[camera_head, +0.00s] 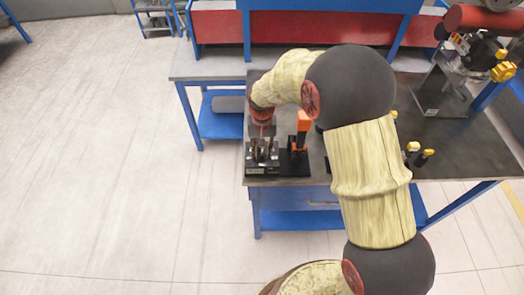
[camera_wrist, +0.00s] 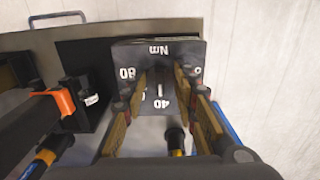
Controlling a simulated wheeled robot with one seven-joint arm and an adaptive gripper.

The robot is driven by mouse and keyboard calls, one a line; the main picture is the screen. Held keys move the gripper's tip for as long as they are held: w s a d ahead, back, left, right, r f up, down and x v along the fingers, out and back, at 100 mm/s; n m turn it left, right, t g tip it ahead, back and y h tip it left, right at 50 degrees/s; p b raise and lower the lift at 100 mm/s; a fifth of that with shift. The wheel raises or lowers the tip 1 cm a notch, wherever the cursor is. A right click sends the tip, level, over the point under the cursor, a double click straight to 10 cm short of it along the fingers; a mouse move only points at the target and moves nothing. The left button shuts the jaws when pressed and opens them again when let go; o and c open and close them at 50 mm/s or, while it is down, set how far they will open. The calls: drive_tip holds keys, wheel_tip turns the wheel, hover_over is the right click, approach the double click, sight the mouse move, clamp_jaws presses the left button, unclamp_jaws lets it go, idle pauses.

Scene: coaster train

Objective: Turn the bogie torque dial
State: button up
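The torque dial unit (camera_wrist: 156,48) is a dark grey block marked "Nm" with white figures such as 80 and 40. In the wrist view a short white pointer line (camera_wrist: 160,90) shows at the middle of the dial, just above the 40. My gripper (camera_wrist: 160,78) is open, its two fingers apart on the left and right of the dial's middle. I cannot tell whether the fingers touch the dial. In the head view my gripper (camera_head: 262,143) points down over the unit near the bench's front left corner and hides most of the dial.
An orange and black tool (camera_head: 301,132) stands close on the right of the dial unit, and shows at the left in the wrist view (camera_wrist: 55,100). Yellow-topped knobs (camera_head: 420,155) are farther right on the workbench (camera_head: 215,62). The floor on the left is clear.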

sight(262, 153)
wheel_tip(262, 153, up, 12)
idle(0.6)
idle(0.5)
drive_tip(key=s+d+r+t+b, duration=0.1)
drive_tip(key=s+d+r+t, duration=0.1)
drive_tip(key=s+d, duration=0.3)
drive_tip(key=s+d+r+t+b, duration=0.1)
drive_tip(key=s+d+r, duration=0.4)
drive_tip(key=s, duration=0.8)
drive_tip(key=s+d+r+t+b, duration=0.2)
drive_tip(key=s+d, duration=0.4)
drive_tip(key=s, duration=0.3)
drive_tip(key=shift+d+r+t+b, duration=0.2)
drive_tip(key=shift+r+t+b, duration=0.1)
drive_tip(key=shift+r+b, duration=0.45)
drive_tip(key=shift+r, duration=0.1)
